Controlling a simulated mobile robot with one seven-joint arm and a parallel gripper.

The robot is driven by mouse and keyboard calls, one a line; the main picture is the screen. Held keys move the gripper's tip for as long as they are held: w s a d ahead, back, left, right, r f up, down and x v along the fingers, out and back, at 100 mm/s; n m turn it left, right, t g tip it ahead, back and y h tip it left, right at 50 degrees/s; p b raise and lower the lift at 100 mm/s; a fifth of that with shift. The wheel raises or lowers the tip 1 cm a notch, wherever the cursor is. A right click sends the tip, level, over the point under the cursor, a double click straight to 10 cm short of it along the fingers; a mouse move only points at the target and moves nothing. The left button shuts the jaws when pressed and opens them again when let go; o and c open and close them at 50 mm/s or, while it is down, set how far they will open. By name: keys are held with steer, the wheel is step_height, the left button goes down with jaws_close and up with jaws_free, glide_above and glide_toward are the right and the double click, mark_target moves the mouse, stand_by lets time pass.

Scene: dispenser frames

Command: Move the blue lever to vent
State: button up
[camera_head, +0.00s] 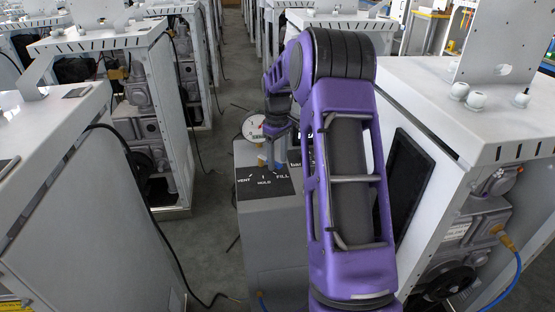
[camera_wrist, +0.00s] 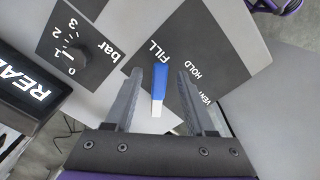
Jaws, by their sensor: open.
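The blue lever (camera_wrist: 160,80) shows in the wrist view as a narrow blue bar with a pale end toward my gripper. Its far blue end is beside the FILL label (camera_wrist: 155,51); the HOLD label (camera_wrist: 195,68) and VENT label (camera_wrist: 209,97) lie to its right. My gripper (camera_wrist: 160,75) is open, with one finger on each side of the lever and visible gaps between. In the head view, the dark label plate (camera_head: 265,185) shows on the grey dispenser below my gripper; my arm hides much of the area, and the lever's pivot is unclear.
A black bar knob (camera_wrist: 78,55) with a numbered scale and a lit screen (camera_wrist: 35,85) are left of the lever. In the head view, a round gauge (camera_head: 254,128) stands behind the plate. White cabinets (camera_head: 470,95) flank the dispenser; floor (camera_head: 200,245) lies to its left.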

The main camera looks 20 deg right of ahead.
steer(key=shift+f, duration=0.1)
jaws_close()
stand_by(1.4)
